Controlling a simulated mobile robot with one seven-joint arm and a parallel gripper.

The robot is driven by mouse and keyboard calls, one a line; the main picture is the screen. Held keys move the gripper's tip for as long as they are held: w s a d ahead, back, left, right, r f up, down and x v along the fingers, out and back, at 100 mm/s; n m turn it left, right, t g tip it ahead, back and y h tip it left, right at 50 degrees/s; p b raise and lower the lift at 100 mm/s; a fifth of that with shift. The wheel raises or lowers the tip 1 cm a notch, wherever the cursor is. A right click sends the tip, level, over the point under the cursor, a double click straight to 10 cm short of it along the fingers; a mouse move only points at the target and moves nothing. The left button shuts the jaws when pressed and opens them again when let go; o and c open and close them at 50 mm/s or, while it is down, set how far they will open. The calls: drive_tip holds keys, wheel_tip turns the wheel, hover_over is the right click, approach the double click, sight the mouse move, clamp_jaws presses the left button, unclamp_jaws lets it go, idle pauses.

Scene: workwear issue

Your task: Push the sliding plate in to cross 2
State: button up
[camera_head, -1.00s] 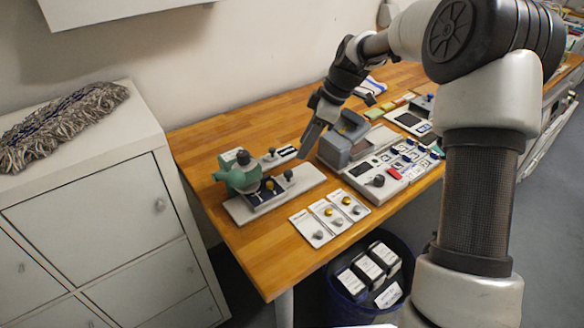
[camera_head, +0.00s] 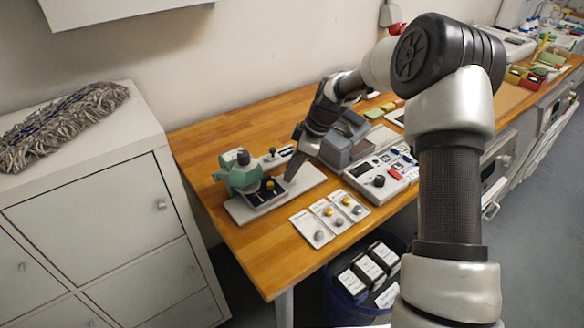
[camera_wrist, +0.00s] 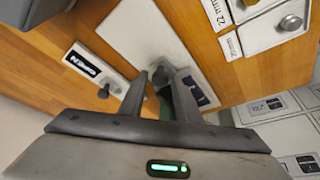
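The green press (camera_head: 240,170) stands on a pale base (camera_head: 308,178) at the left of the wooden bench. Its dark sliding plate (camera_head: 258,197) sits on the base below the press head, with a yellow piece (camera_head: 270,184) on it. My gripper (camera_head: 290,173) is low over the right end of the plate and hides the plate's knob in the head view. In the wrist view my gripper (camera_wrist: 163,74) is open, its two fingers spread with a grey knob (camera_wrist: 160,77) between their tips. I cannot tell whether they touch it. The cross marks cannot be made out.
A separate pale strip with a black label (camera_wrist: 82,63) and its own knob lies behind the press. Several white cards with buttons (camera_head: 327,214) lie in front. A grey box device (camera_head: 345,143) and a control panel (camera_head: 381,178) stand to the right.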

sight(273, 182)
clamp_jaws()
drive_tip(key=shift+s+a+b, duration=0.35)
drive_tip(key=shift+s+a, duration=0.35)
drive_tip(key=shift+a, duration=0.35)
drive_tip(key=shift+s+a+b, duration=0.35)
drive_tip(key=shift+s+a, duration=0.35)
drive_tip(key=shift+a, duration=0.35)
drive_tip(key=shift+o, duration=1.8)
unclamp_jaws()
drive_tip(key=shift+r, duration=0.15)
drive_tip(key=shift+d+r, duration=0.25)
drive_tip(key=shift+r, duration=0.1)
drive_tip(key=v, duration=1.6)
drive_tip(key=shift+r, duration=0.25)
drive_tip(key=shift+s+p, duration=0.15)
drive_tip(key=shift+p, duration=0.15)
